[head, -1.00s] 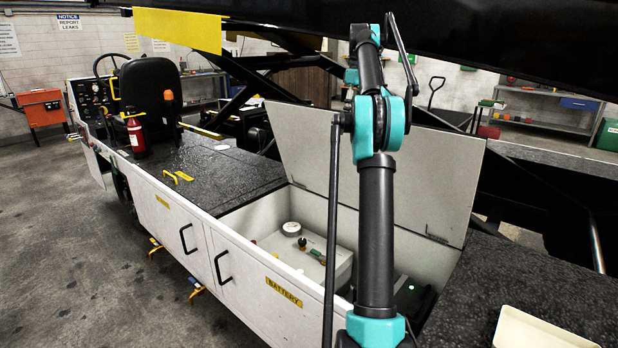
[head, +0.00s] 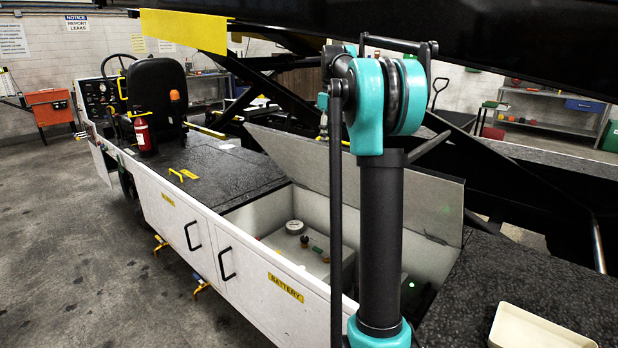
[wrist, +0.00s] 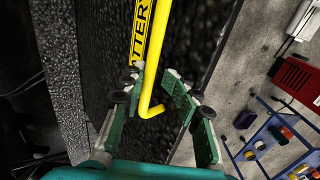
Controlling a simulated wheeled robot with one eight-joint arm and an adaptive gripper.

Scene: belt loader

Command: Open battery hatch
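The battery hatch lid (head: 290,155) is raised at a slant over the open compartment (head: 262,222) in the head view, its pale underside showing. In the wrist view, its black textured outer face (wrist: 95,60) carries a yellow label ending in "ATTERY" (wrist: 141,35) and a yellow bar handle (wrist: 160,60). My gripper (wrist: 154,86) is open, with its fingers apart on either side of the handle's bent end. I cannot tell whether either finger touches it. The head view shows my arm in front of the compartment, but no clear view of the gripper.
The compartment holds a pale box with a gauge (head: 294,227). A beige tray (head: 540,330) lies on the deck at the right. A seat (head: 153,95) and a red extinguisher (head: 143,135) stand at the left. A black beam (head: 480,30) crosses overhead.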

